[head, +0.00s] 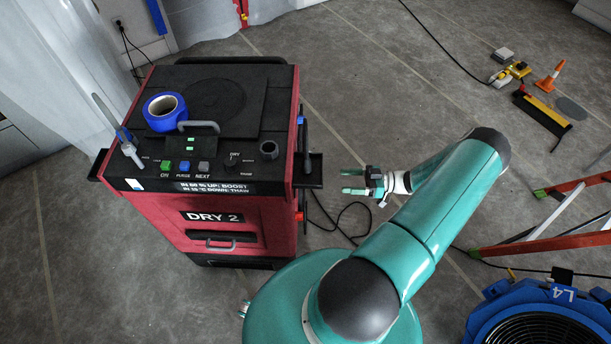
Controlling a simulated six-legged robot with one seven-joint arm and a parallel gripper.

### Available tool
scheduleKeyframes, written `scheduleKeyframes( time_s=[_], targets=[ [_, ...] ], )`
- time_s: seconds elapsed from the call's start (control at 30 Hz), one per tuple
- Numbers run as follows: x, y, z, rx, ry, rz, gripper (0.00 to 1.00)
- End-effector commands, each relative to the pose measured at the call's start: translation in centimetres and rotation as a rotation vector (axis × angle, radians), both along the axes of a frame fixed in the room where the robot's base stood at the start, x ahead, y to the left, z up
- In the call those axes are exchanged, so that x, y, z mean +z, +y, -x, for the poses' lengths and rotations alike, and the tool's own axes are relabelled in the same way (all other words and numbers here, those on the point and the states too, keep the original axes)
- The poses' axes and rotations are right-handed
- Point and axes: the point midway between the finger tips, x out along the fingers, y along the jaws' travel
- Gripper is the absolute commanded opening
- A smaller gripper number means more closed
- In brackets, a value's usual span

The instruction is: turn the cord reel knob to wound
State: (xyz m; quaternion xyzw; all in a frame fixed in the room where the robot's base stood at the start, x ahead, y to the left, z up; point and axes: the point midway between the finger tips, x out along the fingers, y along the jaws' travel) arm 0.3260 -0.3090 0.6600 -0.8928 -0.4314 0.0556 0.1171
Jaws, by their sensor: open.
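A red and black dryer (225,225) marked DRY 2 stands upright left of the middle in the head view. A small orange-red part (300,216) sticks out low on its right side, near a black cord (345,222) lying looped on the floor. I cannot tell whether this part is the cord reel knob, or read its setting. A dark dial (233,160) sits on the top panel. My gripper (350,181) is open and empty, its green fingers pointing left toward the dryer's right side, with a gap between.
Blue tape (165,111) and a grey handle (199,127) are on the dryer's top. A black ledge (314,170) juts from its right side. Open floor lies behind my arm.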

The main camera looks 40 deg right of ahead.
Motion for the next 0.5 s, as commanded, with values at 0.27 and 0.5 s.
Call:
scheduleKeyframes(
  time_s=[0.27, 0.5],
  targets=[
    [0.1, 3.4, -2.1, 0.006, -0.002, -0.002, 0.67],
    [0.1, 7.2, -5.1, 0.006, -0.001, -0.001, 0.67]
  ],
)
